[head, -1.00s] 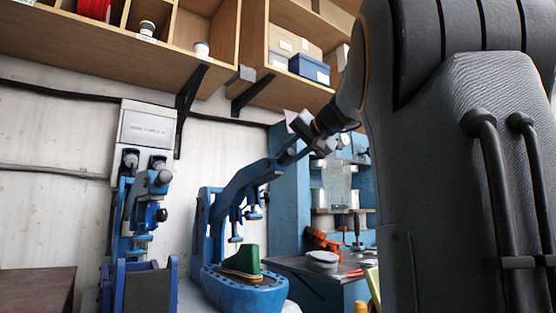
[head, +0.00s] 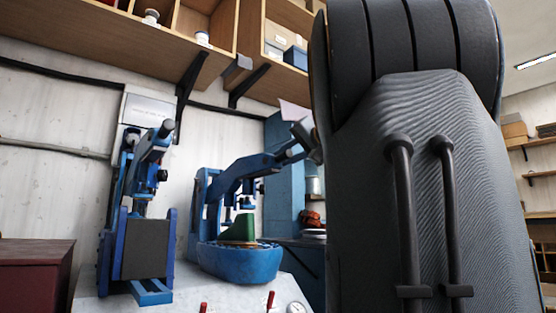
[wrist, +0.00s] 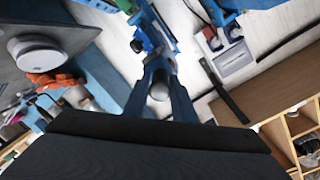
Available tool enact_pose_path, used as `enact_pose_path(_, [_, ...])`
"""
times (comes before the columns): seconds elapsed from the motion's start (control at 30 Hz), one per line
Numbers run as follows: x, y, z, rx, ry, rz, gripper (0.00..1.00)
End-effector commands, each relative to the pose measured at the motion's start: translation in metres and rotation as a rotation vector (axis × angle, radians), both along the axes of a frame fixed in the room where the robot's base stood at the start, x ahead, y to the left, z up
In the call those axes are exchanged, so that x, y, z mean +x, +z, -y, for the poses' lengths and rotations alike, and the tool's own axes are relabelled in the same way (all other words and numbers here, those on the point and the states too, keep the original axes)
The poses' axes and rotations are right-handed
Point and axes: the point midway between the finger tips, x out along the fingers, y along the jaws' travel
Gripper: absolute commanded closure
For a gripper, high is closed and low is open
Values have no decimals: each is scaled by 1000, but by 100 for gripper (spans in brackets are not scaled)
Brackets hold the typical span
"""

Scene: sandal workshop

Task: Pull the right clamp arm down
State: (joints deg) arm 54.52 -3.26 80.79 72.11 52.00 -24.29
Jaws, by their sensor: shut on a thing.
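The right clamp arm (head: 240,172) is a blue lever on the right press. It slopes gently up to the right, and its outer end is partly hidden behind my arm. A green sandal form (head: 238,230) stands on the press's rounded blue base (head: 240,262), under the clamp arm. My gripper (head: 309,146) is shut on the outer end of the clamp arm, mostly hidden by my own arm. In the wrist view the blue clamp arm (wrist: 159,62) runs away from my gripper, with a round grey end close to the camera.
A left press (head: 140,210) with its own raised lever stands beside it on a pale bench (head: 190,297). Small red-handled levers (head: 270,299) stand at the bench front. A wooden shelf (head: 120,42) hangs above. A dark red cabinet (head: 32,278) is at left.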

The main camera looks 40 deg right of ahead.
Motion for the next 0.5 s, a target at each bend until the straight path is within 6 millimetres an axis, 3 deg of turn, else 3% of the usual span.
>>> enact_pose_path(0.5, [-4, -19, 13, 3, -15, 11, 100])
